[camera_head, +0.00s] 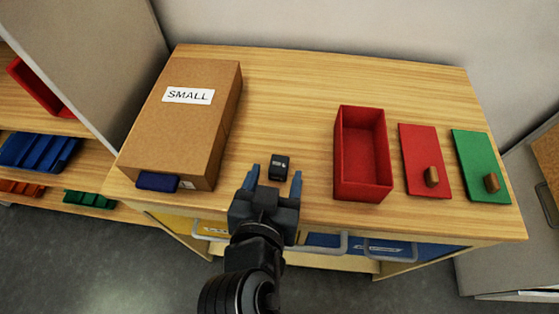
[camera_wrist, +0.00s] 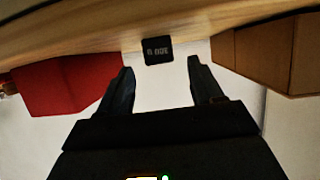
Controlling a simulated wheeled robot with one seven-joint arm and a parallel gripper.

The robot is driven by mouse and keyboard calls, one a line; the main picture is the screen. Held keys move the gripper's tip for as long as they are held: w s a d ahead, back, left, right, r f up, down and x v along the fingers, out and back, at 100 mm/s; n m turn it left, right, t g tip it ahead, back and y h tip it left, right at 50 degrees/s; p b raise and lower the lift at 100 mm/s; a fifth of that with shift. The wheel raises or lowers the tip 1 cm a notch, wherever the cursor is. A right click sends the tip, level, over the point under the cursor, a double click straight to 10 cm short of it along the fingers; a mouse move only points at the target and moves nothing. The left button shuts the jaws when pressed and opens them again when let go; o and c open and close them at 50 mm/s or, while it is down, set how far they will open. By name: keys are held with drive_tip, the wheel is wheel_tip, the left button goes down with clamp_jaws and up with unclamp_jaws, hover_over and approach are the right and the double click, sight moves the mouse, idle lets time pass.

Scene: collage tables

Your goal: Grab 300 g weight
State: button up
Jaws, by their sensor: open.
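A small black weight (camera_head: 279,166) with pale marking stands on the wooden table between the cardboard box and the red box. It also shows in the wrist view (camera_wrist: 158,50), upside down, with pale lettering I cannot read surely. My gripper (camera_head: 274,178) is open, its two blue-grey fingers pointing at the weight. In the wrist view the weight sits beyond and between the fingertips (camera_wrist: 160,70). The fingers do not appear to touch it.
A cardboard box marked SMALL (camera_head: 188,135) stands left, with a dark blue object (camera_head: 157,182) at its front. An open red box (camera_head: 361,155) stands right, then a red lid (camera_head: 421,150) and a green lid (camera_head: 475,155) with knobs. Drawer handles (camera_head: 330,244) stick out below the table's front edge.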

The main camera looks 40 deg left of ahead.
sight(278, 168)
drive_tip(key=shift+p+x, duration=0.45)
drive_tip(key=shift+x, duration=1.95)
drive_tip(key=shift+c, duration=0.3)
clamp_jaws()
